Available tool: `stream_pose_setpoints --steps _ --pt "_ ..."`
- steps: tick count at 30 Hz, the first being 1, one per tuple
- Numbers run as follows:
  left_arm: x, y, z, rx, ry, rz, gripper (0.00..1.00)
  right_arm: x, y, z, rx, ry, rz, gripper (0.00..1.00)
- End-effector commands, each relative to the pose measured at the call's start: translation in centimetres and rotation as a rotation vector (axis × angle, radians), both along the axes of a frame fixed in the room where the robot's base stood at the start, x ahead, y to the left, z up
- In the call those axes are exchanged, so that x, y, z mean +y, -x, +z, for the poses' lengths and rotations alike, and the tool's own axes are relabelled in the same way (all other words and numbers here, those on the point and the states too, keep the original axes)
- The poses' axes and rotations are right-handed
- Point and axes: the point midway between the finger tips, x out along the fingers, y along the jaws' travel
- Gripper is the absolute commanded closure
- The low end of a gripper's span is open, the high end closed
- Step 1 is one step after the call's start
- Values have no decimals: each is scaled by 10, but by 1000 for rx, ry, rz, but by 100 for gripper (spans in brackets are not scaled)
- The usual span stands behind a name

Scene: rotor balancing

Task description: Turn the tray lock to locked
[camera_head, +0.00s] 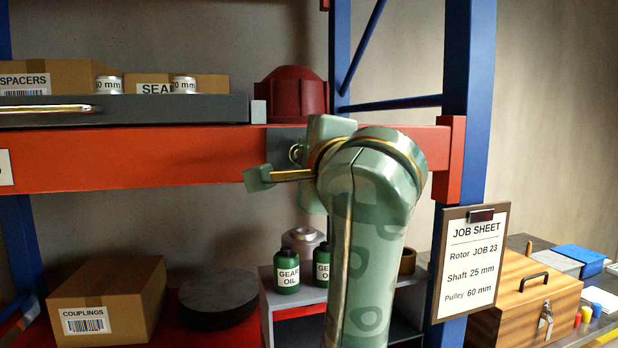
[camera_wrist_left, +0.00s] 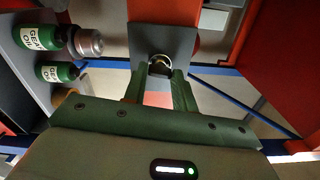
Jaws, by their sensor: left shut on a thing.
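The tray lock is a grey plate with a round metal knob (camera_head: 296,153) on the orange shelf beam. In the left wrist view the knob (camera_wrist_left: 160,63) sits on the lower part of its grey plate (camera_wrist_left: 147,38). My left gripper (camera_wrist_left: 161,75) has its two green fingers on either side of the knob, shut on it. In the head view my left gripper (camera_head: 299,173) partly covers the lock. The dark grey tray (camera_head: 180,112) lies on the beam, left of the lock. I cannot read any lock marking. My right gripper is not in view.
A dark red housing (camera_head: 290,95) stands just above the lock. Green oil bottles (camera_head: 287,272) stand on a grey stand below. A blue rack post (camera_head: 468,110) and a job sheet (camera_head: 470,260) are at the right. A couplings box (camera_head: 107,300) sits lower left.

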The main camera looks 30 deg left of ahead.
Motion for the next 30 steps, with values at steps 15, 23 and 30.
stream_pose_setpoints --steps 15,23,30 --pt "0 -1 -1 -128 112 -1 96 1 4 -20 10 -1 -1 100" --pt "0 -1 0 -133 117 -1 96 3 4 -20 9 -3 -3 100" --pt "0 0 0 -133 115 -1 51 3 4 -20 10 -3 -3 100"
